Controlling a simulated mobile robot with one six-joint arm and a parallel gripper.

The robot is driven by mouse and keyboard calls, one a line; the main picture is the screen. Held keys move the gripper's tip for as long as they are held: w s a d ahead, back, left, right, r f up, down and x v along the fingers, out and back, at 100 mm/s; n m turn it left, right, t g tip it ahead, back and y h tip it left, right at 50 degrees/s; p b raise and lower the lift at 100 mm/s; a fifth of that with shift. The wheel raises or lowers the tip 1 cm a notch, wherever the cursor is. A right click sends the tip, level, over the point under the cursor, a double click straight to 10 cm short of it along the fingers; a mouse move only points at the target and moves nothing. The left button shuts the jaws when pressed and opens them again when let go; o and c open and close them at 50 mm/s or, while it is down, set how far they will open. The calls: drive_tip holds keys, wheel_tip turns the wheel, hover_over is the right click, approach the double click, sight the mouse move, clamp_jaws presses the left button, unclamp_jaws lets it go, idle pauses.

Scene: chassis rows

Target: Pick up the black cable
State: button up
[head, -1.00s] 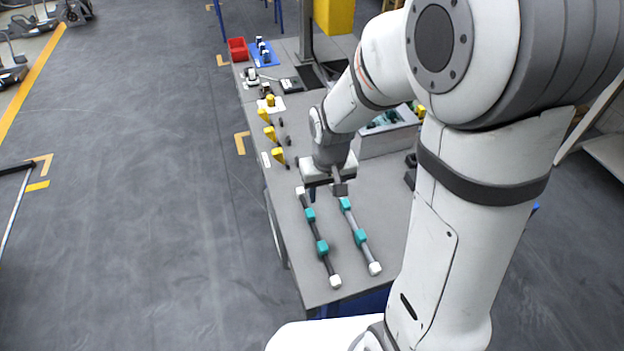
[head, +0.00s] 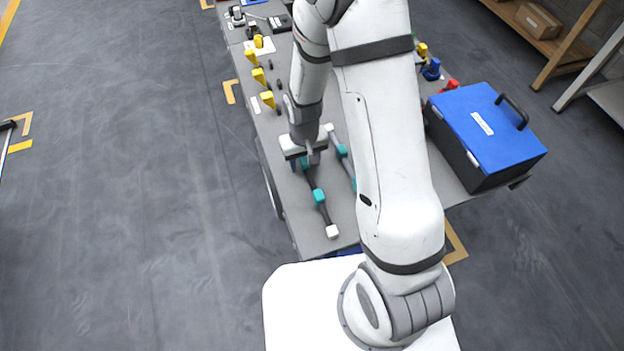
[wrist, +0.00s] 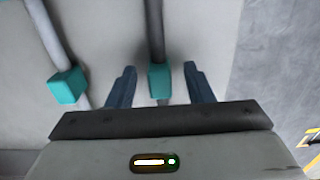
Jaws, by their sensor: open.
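The black cable (head: 325,213) lies along the grey table, with teal clips and a white end block toward the front. My gripper (head: 307,160) is over its far part and hides the far end. In the wrist view, my open gripper (wrist: 156,72) has one finger on each side of the black cable (wrist: 155,30). A teal clip (wrist: 160,80) on the cable sits between the fingers, apart from both. I cannot tell how far the fingertips are above the table.
A grey cable (head: 348,167) with teal clips lies just right, partly behind my arm; it also shows in the wrist view (wrist: 45,28). Yellow-topped parts (head: 259,76) stand farther back. A blue-lidded case (head: 487,125) is at right. The table's left edge is close to the cable.

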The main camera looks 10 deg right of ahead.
drive_tip(key=shift+f, duration=0.5)
clamp_jaws()
